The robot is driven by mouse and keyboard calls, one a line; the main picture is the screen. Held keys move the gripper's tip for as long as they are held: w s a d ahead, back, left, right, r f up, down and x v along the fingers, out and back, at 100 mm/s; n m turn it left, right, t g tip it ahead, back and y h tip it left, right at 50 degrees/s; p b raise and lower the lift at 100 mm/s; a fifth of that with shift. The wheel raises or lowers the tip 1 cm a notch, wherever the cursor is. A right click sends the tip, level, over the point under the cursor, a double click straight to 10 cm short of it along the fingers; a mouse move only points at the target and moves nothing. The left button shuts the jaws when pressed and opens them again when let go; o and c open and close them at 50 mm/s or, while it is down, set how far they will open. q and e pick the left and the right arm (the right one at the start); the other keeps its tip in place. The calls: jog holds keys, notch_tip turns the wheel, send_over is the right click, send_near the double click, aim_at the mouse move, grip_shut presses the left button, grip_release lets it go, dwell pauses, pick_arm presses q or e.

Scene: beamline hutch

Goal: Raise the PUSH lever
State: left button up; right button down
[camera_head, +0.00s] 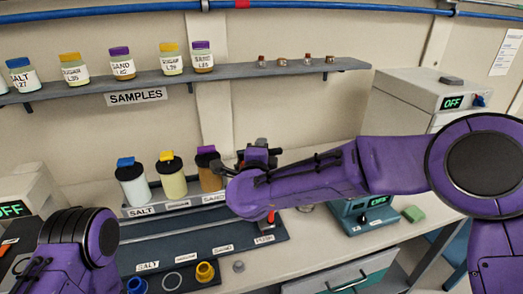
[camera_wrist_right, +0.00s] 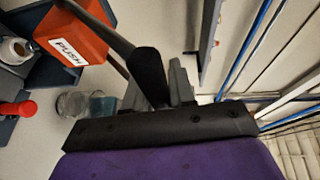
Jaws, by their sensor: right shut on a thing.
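The PUSH lever shows in the right wrist view as a dark bar with a black grip (camera_wrist_right: 150,76), rising past an orange block (camera_wrist_right: 72,35) with a white PUSH label. My right gripper (camera_wrist_right: 165,98) is shut on the black grip. In the head view my right gripper (camera_head: 258,158) is above the back of the dark bench unit, near the sand jar.
Salt (camera_head: 133,185), yellow (camera_head: 172,180) and sand (camera_head: 209,172) jars stand beside the right gripper. The sample shelf (camera_head: 230,76) is above. Blue (camera_head: 137,285) and yellow (camera_head: 205,272) cups stand in front. A teal device (camera_head: 362,212) and green sponge (camera_head: 412,214) are at right.

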dwell(0.7)
jog(key=c, duration=1.2)
grip_release()
jog(key=shift+f, duration=0.1)
jog(key=shift+c, duration=0.2)
jog(key=shift+o, duration=1)
jog(key=shift+w+a, duration=0.1)
jog(key=b+v, duration=0.3)
jog(key=v, duration=0.7)
jog(key=shift+s+b, duration=0.25)
jog(key=shift+b, duration=0.1)
